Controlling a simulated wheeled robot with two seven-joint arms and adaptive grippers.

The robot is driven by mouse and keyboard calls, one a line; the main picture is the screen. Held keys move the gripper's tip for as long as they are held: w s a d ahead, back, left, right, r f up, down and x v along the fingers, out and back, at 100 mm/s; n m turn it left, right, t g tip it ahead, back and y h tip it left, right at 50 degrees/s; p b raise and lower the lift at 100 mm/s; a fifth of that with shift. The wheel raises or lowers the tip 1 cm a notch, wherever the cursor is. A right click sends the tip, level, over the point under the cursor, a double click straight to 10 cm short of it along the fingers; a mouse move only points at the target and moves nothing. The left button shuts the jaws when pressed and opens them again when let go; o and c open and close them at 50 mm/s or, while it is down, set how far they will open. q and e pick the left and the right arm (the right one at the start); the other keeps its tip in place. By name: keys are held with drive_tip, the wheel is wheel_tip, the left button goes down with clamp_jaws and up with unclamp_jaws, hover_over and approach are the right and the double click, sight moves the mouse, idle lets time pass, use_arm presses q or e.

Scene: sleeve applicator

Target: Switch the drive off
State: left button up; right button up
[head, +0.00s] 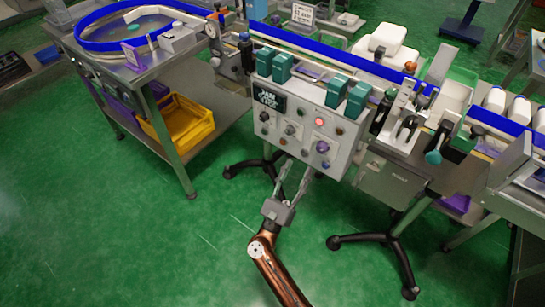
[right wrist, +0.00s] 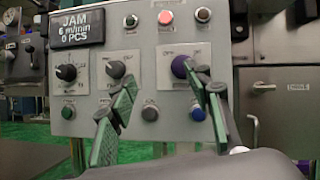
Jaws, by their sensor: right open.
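The grey control panel (head: 305,125) faces me on the front of the machine. Its display (right wrist: 77,28) reads JAM, 6 m/min, 0 PCS. A purple rotary knob (right wrist: 180,66) sits at the panel's right, with small labels above it that I cannot read surely; it also shows in the head view (head: 322,147). Two black knobs (right wrist: 66,72) (right wrist: 116,68) are to its left. My right gripper (head: 297,172) is open and empty just in front of the panel's lower part. In the wrist view its fingers (right wrist: 165,85) straddle the space left of the purple knob; the right finger overlaps that knob's edge. My left gripper is not in view.
A red lamp (right wrist: 166,17) glows above the knobs. Several small buttons line the panel's lower row. Green blocks (head: 282,66) stand on top of the panel. A table with a yellow bin (head: 180,124) is at left; a black-footed stand (head: 395,240) is at right. Green floor is clear in front.

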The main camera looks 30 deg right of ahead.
sight(320, 150)
drive_tip(key=d+r+m+g+b, duration=0.1)
drive_tip(key=d+m, duration=0.1)
drive_tip(key=d+r+m+g+b, duration=0.1)
drive_tip(key=d+m+g, duration=0.1)
drive_tip(key=d, duration=0.1)
drive_tip(key=d+m+g+b, duration=0.1)
drive_tip(key=d+m, duration=0.1)
drive_tip(key=d, duration=0.1)
drive_tip(key=shift+w+d+r+g+h, duration=0.25)
drive_tip(key=shift+w+r+g+h, duration=0.05)
drive_tip(key=shift+w+r+h, duration=0.1)
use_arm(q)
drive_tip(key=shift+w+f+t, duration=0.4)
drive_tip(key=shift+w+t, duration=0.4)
use_arm(e)
drive_tip(key=c, duration=1.1)
